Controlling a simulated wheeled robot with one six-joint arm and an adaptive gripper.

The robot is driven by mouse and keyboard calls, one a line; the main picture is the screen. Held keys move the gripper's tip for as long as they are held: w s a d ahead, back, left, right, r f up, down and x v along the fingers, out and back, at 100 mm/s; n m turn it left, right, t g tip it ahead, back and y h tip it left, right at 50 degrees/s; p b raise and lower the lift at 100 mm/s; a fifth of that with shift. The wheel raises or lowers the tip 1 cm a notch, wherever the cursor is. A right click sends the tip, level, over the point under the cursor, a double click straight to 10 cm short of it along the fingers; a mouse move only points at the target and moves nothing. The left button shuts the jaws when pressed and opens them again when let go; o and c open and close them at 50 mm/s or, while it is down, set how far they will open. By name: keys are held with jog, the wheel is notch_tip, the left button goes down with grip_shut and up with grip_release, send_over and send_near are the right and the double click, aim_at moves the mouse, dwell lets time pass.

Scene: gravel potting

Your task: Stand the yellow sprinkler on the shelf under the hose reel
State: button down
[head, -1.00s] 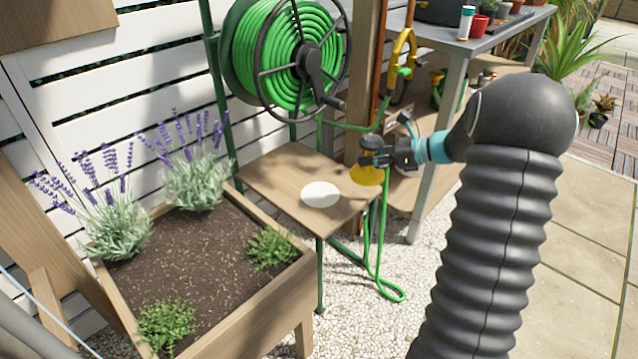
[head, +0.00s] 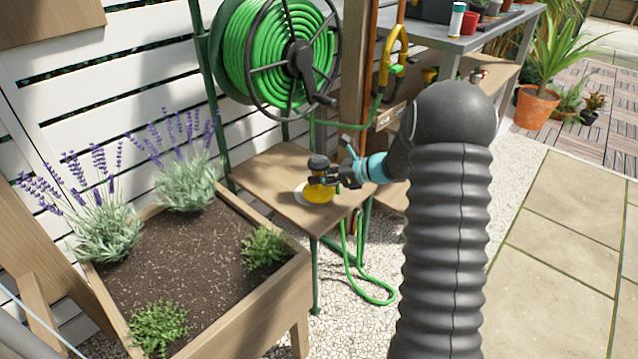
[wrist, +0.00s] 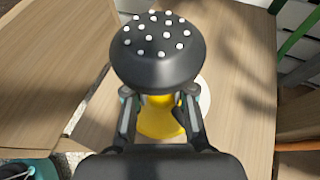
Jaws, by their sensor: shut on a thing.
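The yellow sprinkler (head: 319,192) has a black round head and a yellow base. It is upright, over or on the white round spot of the wooden shelf (head: 262,174) under the hose reel (head: 290,60). In the wrist view the sprinkler's black head with white nozzles (wrist: 158,52) hides most of the yellow base (wrist: 160,118). My gripper (head: 328,180) is shut on the sprinkler from the right; its fingers (wrist: 158,108) lie either side below the head. The white spot (wrist: 205,98) shows only in part behind it. I cannot tell whether the base touches the shelf.
A planter box (head: 285,297) with lavender stands left of the shelf. A green hose (head: 372,290) hangs down by the shelf's right side. A grey table (head: 425,45) with pots stands at the back right. Paving (head: 560,230) on the right is clear.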

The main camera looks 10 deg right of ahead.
jog(key=shift+f, duration=1)
jog(key=shift+f, duration=0.2)
jog(key=c, duration=1)
grip_release()
